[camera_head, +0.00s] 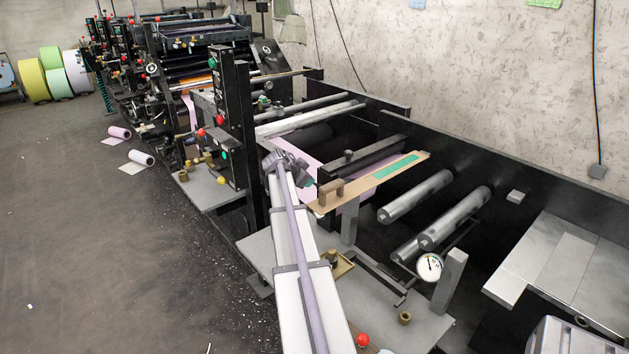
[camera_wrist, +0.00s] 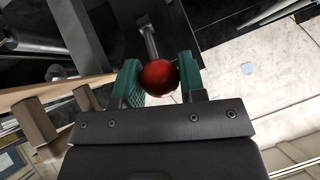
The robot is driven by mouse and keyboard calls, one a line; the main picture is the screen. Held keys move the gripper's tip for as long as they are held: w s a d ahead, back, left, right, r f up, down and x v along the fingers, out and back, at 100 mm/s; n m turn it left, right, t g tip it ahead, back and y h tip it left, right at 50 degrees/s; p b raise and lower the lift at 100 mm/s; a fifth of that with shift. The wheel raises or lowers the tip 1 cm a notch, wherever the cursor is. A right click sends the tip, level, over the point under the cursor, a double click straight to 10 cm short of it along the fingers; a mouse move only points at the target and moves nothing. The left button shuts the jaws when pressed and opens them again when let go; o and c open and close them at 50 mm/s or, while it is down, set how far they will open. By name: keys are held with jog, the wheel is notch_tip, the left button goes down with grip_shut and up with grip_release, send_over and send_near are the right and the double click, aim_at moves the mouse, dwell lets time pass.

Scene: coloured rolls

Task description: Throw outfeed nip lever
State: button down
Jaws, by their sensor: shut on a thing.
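The outfeed nip lever shows in the wrist view as a grey metal rod (camera_wrist: 149,42) with a glossy red ball knob (camera_wrist: 158,77) on its end. My gripper (camera_wrist: 159,70) has one green-padded finger on each side of the knob and is shut on it. In the head view my gripper (camera_head: 307,182) is beside the near end of a tan board, in front of the dark machine frame. The lever cannot be made out there, hidden behind my gripper and arm.
The tan board (camera_head: 340,193) with a green strip lies close to the right of my gripper. Steel rollers (camera_head: 415,196) and a round gauge (camera_head: 429,267) are further right. A black control post (camera_head: 233,120) with buttons stands to the left. Open floor (camera_head: 90,240) lies left.

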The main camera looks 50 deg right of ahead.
jog(key=shift+w+a+f+b, duration=0.1)
jog(key=shift+a+f+b, duration=0.5)
jog(key=shift+a+f, duration=0.25)
jog(key=shift+d+f, duration=0.1)
jog(key=c, duration=0.7)
grip_release()
jog(key=p+v, duration=0.7)
jog(key=v, duration=0.3)
jog(key=shift+a+r, duration=0.3)
